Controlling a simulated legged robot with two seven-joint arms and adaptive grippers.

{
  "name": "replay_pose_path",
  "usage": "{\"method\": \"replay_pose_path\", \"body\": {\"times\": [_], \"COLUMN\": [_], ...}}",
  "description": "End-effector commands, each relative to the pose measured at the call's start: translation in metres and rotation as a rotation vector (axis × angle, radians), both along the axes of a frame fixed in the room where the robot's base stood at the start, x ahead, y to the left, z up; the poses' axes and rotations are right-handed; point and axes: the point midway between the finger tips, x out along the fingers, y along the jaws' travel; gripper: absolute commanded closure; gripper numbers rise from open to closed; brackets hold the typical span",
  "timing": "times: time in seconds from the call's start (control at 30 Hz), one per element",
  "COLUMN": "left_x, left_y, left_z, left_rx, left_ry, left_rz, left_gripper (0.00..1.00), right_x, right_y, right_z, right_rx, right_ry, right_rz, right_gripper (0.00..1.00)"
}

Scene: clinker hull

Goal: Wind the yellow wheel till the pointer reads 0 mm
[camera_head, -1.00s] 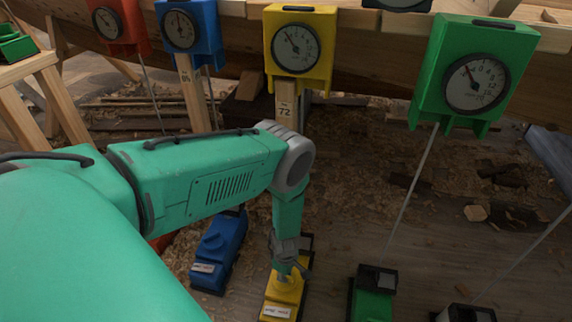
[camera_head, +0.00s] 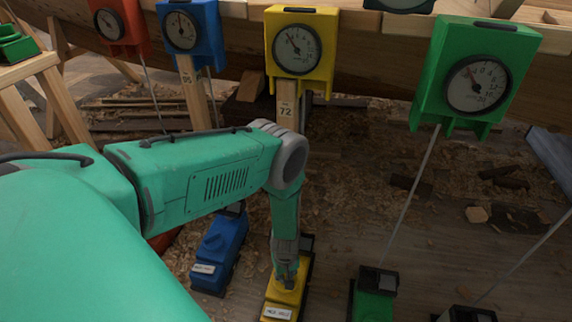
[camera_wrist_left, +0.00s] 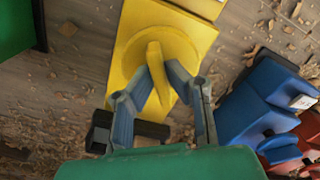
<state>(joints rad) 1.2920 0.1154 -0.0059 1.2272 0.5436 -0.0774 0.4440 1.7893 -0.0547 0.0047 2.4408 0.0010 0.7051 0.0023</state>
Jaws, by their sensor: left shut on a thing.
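The yellow wheel (camera_wrist_left: 133,52) sits on top of a yellow box (camera_head: 288,297) on the floor. It is a round disc with a raised bar across it. My left gripper (camera_head: 287,272) reaches down onto it. In the left wrist view my left gripper (camera_wrist_left: 157,75) has its two fingers closed on either side of the bar. The yellow gauge (camera_head: 299,48) hangs on the hull above, its dark pointer directed to the upper left. The scale numbers are too small to read surely. My right gripper is not in view.
A blue box (camera_head: 219,250) stands left of the yellow one and a green box (camera_head: 374,294) stands right. Red, blue (camera_head: 188,30) and green (camera_head: 474,80) gauges hang along the wooden hull. Thin rods run down to the floor boxes. Wood chips litter the floor.

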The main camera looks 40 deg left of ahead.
Motion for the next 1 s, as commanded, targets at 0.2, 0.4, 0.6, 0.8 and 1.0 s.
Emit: {"method": "replay_pose_path", "body": {"times": [0.2,0.4,0.6,0.8,1.0], "left_x": [0.0023,0.0029,0.003,0.002,0.0019], "left_y": [0.0078,0.0078,0.0077,0.0039,0.0026], "left_z": [0.0004,0.0007,0.0009,0.001,0.0067], "left_rx": [0.013,0.013,0.012,0.007,0.005], "left_ry": [-0.008,-0.009,-0.009,-0.006,-0.004], "left_rz": [-0.021,-0.022,-0.021,-0.022,-0.021], "left_gripper": [1.0,1.0,0.69,0.69,0.69], "right_x": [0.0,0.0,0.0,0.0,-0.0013], "right_y": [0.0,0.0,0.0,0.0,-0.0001], "right_z": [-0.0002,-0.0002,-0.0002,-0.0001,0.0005], "right_rx": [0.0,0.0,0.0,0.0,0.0], "right_ry": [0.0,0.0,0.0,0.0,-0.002], "right_rz": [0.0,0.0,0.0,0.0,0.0], "right_gripper": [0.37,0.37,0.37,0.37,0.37]}}
